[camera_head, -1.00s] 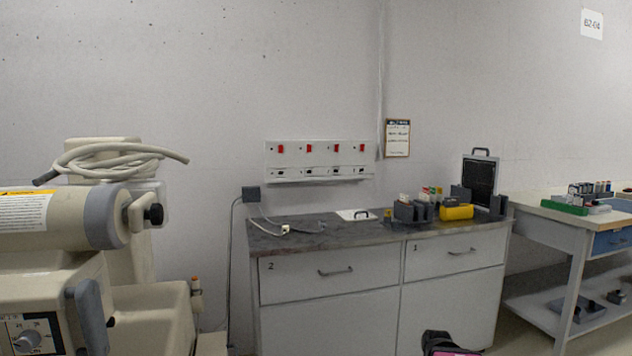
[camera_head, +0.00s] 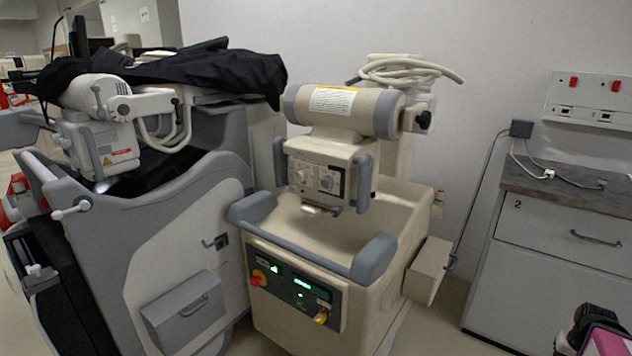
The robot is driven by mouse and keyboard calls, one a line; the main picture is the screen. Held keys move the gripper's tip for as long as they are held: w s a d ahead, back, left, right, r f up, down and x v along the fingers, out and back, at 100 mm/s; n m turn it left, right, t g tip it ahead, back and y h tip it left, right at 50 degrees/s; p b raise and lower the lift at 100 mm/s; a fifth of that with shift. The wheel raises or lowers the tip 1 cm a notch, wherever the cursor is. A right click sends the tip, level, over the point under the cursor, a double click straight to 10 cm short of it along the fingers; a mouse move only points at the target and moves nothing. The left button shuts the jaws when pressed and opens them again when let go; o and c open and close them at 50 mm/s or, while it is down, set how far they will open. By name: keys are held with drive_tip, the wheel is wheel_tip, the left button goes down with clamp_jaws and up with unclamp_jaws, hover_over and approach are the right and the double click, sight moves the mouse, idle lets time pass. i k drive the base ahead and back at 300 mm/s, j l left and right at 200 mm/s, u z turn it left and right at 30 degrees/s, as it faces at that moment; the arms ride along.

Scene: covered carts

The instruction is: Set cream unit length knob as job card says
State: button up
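The cream unit (camera_head: 330,240) stands in the middle of the view, with a horizontal cylinder head that carries a yellow-topped label. Under the cylinder is a control box with a small panel. A dial knob (camera_head: 327,182) sits on the panel's right part, and another round knob (camera_head: 297,177) is left of it. The dial markings and knob settings are too small to read, and I cannot tell which is the length knob. A black and pink part at the lower right edge looks like my arm. No gripper fingers show. No job card is in view now.
A grey cart (camera_head: 190,240) under a black cover (camera_head: 190,75) stands close on the left. The unit's lower front has a green-lit panel (camera_head: 295,290) with red and yellow knobs. A drawer cabinet (camera_head: 560,250) stands at right.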

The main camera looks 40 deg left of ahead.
sight(327, 182)
drive_tip(key=u, duration=1.75)
drive_tip(key=k+j, duration=0.15)
drive_tip(key=j, duration=0.15)
drive_tip(key=k+j, duration=0.15)
drive_tip(key=i+l, duration=0.3)
drive_tip(key=l, duration=0.15)
